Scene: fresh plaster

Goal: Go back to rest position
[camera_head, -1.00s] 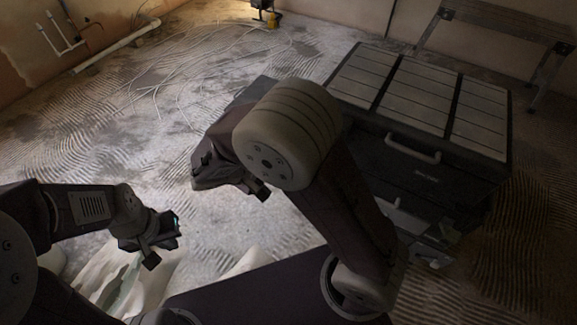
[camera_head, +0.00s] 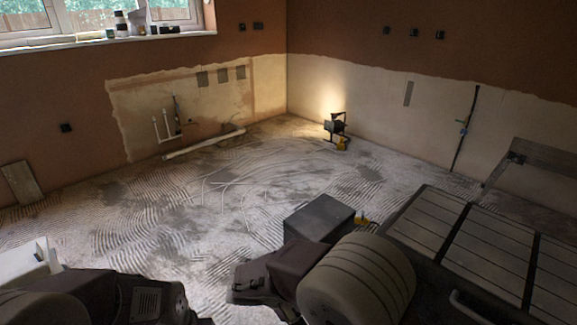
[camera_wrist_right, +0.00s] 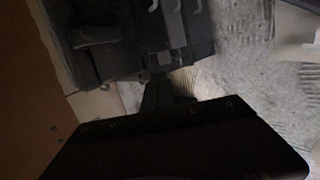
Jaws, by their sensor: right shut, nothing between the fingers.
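My right gripper (camera_wrist_right: 158,98) shows in the right wrist view as dark fingers closed together beyond the dark wrist housing. It is shut and empty, with nothing touching it that I can see. In the head view my right arm (camera_head: 357,285) is folded low at the bottom centre, its wrist (camera_head: 256,283) pointing left and its fingertips hard to make out. My left arm (camera_head: 146,303) lies low at the bottom left. Its gripper is cut off below the frame.
A dark tool chest (camera_head: 406,270) with slatted top stands close to the right of my right arm. A dark box (camera_head: 318,218) stands on the floor ahead. A work lamp (camera_head: 337,128) lights the far corner. A trestle (camera_head: 545,158) stands at right. The middle floor is open.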

